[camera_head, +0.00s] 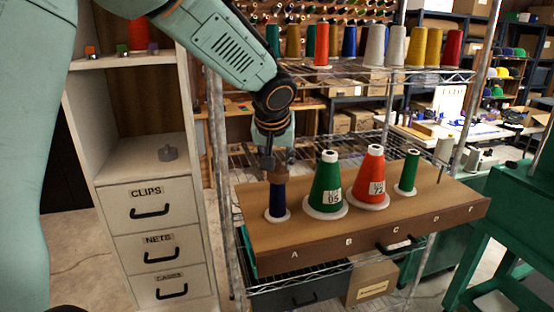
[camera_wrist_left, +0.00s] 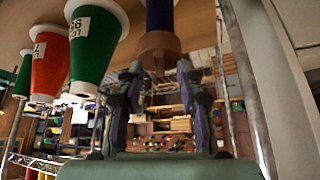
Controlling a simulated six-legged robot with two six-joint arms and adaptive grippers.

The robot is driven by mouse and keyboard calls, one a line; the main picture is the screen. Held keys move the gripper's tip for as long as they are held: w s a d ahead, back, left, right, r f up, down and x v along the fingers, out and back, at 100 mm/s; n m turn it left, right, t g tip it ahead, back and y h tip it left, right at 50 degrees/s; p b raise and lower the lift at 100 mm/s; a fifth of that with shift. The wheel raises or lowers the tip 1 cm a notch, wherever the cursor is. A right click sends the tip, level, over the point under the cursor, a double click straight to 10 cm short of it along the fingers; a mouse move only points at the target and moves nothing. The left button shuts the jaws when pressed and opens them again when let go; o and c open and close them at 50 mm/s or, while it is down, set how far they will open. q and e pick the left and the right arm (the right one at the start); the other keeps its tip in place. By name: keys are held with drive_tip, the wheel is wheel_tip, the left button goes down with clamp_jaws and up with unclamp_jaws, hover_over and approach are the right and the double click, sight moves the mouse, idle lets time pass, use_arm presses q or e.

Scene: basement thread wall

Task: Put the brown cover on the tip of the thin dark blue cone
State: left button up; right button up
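The thin dark blue cone (camera_head: 277,198) stands upright on a white disc at the left end of the wooden shelf board, above the letter A. The brown cover (camera_head: 279,170) sits at the top of this cone, in line with it. My left gripper (camera_head: 272,158) points down at the cover from above. In the left wrist view, which looks inverted, the brown cover (camera_wrist_left: 158,45) meets the end of the blue cone (camera_wrist_left: 160,14). The left gripper's two fingers (camera_wrist_left: 160,75) are on either side of the cover and appear to touch it. My right gripper is not in view.
A green cone (camera_head: 327,185), a red cone (camera_head: 371,178) and a thin green cone (camera_head: 408,172) stand to the right on the board (camera_head: 300,228). A metal rack post (camera_head: 222,180) and a drawer cabinet (camera_head: 150,200) are close on the left.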

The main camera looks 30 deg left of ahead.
use_arm(q)
drive_tip(key=shift+r, duration=0.25)
drive_tip(key=v, duration=0.7)
